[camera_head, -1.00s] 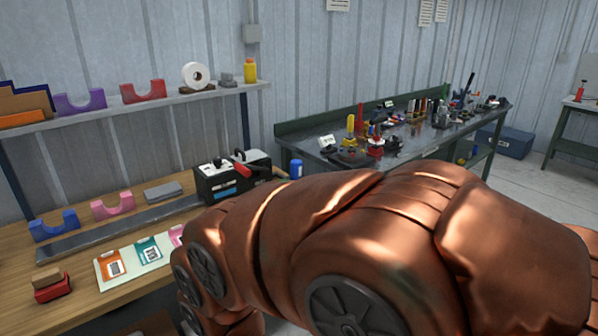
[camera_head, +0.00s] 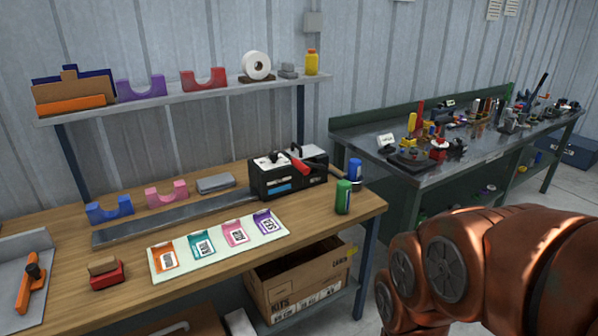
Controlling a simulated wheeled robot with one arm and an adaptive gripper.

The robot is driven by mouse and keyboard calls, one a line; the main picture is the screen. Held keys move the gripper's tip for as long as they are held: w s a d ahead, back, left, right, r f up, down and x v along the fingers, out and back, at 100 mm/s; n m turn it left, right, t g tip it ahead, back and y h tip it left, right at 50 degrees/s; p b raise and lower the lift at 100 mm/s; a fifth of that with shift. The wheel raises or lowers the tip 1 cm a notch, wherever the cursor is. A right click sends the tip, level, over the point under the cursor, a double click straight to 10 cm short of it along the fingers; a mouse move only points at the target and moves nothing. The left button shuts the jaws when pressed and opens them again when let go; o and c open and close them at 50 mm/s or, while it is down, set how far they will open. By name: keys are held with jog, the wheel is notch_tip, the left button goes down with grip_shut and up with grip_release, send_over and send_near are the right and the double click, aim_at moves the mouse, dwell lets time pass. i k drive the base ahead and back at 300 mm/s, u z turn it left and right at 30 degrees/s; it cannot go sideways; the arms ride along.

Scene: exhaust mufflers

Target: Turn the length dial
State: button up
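A black machine box (camera_head: 288,176) with white top parts, a blue label and a red-handled lever (camera_head: 301,167) stands at the right rear of the wooden bench. A long grey metal bar (camera_head: 165,220) runs left from it along the bench. I cannot make out a length dial for certain on the box at this size. My copper arm (camera_head: 500,262) fills the lower right of the view, right of the bench and apart from the box. My gripper is out of the frame.
The wooden bench (camera_head: 345,225) holds a green can (camera_head: 343,197), a blue can (camera_head: 355,169), a mat of coloured cards (camera_head: 283,230) and a red block (camera_head: 109,275). A shelf (camera_head: 215,95) hangs above. A cardboard box (camera_head: 300,285) sits below. A cluttered metal table (camera_head: 430,180) stands right.

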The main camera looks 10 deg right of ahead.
aim_at(274, 156)
jog(key=z, duration=0.45)
jog(key=k, duration=1.15)
jog(key=z, duration=0.55)
jog(key=i, duration=2)
jog(key=u, duration=1)
jog(key=i, duration=1.1)
jog(key=u, duration=1.5)
jog(key=i, duration=0.55)
jog(key=u, duration=0.45)
